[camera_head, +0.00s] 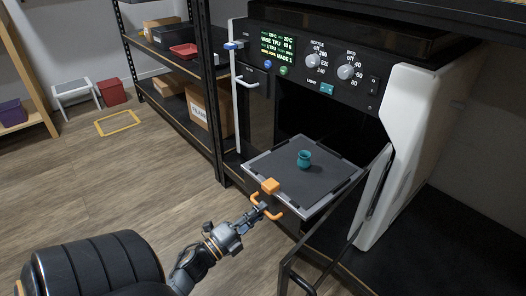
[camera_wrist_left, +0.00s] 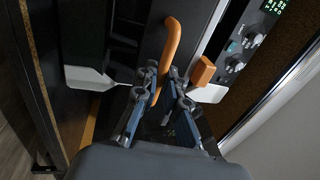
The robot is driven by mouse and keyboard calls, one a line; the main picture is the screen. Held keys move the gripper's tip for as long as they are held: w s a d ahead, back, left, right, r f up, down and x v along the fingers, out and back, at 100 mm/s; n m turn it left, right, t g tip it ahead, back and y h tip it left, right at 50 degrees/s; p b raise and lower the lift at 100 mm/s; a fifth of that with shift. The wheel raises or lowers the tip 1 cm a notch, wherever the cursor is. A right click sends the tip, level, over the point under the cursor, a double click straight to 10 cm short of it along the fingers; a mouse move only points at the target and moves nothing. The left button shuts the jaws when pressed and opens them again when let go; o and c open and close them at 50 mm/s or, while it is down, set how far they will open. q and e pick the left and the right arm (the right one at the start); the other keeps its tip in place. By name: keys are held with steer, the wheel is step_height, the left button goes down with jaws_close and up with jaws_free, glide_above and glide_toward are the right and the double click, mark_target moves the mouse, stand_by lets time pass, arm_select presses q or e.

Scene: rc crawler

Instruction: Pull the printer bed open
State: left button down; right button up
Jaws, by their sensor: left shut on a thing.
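The printer bed (camera_head: 262,164) is a dark plate with a light rim, sticking out of the front of the black printer (camera_head: 320,60). A small teal pot (camera_head: 304,159) stands upright on it. An orange block (camera_head: 270,186) sits at the bed's front edge, and an orange curved handle (camera_head: 275,214) is just below it. My left gripper (camera_head: 260,206) is shut on this handle. In the left wrist view, the handle (camera_wrist_left: 171,42) passes between the fingers (camera_wrist_left: 162,77), with the orange block (camera_wrist_left: 203,71) to the right. My right gripper is not in view.
The printer's door (camera_head: 345,213) hangs open to the right of the bed. A black shelf (camera_head: 213,90) with boxes stands left of the printer. A step stool (camera_head: 74,88) and a red bin (camera_head: 112,92) are farther back.

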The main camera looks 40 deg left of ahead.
arm_select(q)
steer(key=c, duration=1.4)
jaws_free()
steer(key=s, duration=0.4)
steer(key=s+f, duration=0.1)
steer(key=s, duration=0.3)
steer(key=s+a+f, duration=0.1)
steer(key=s, duration=0.2)
steer(key=shift+s+f, duration=0.1)
steer(key=shift+s, duration=0.3)
